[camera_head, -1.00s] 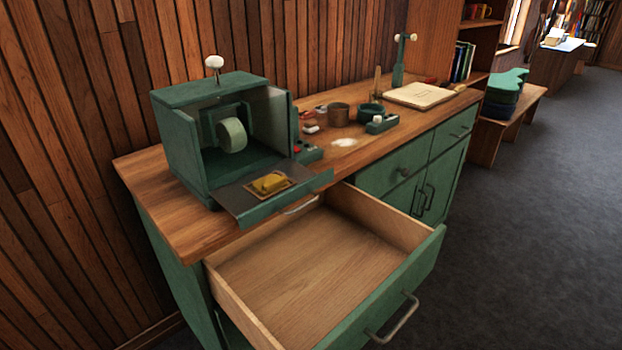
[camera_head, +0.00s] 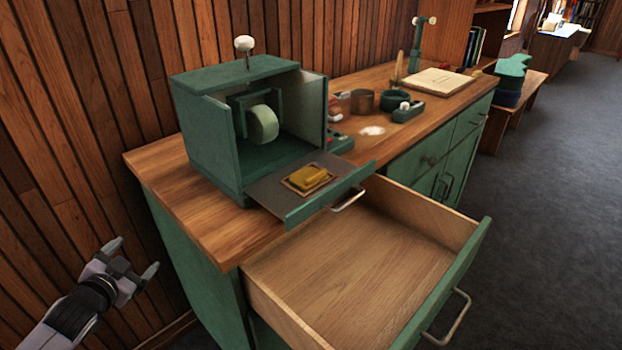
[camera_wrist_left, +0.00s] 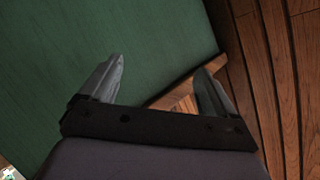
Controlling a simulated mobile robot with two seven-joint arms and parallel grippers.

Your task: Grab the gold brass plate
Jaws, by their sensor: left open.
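The gold brass plate (camera_head: 310,177) lies on a small brown square on the lowered front flap (camera_head: 280,199) of a green box-shaped machine (camera_head: 212,150). My left gripper (camera_head: 138,256) is open and empty, in front of the wood wall at the lower left of the head view. It is left of the cabinet and well apart from the plate. In the left wrist view my left gripper (camera_wrist_left: 160,84) has its two fingers spread, with the green cabinet side (camera_wrist_left: 130,40) beyond them. My right gripper is not in view.
An open, empty drawer (camera_head: 370,265) juts out below the machine's flap. The wooden counter (camera_head: 200,215) carries a round tin (camera_head: 362,101), a green bowl (camera_head: 395,101) and a pale board (camera_head: 437,81) at the back right. Grey floor (camera_head: 560,200) is clear at the right.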

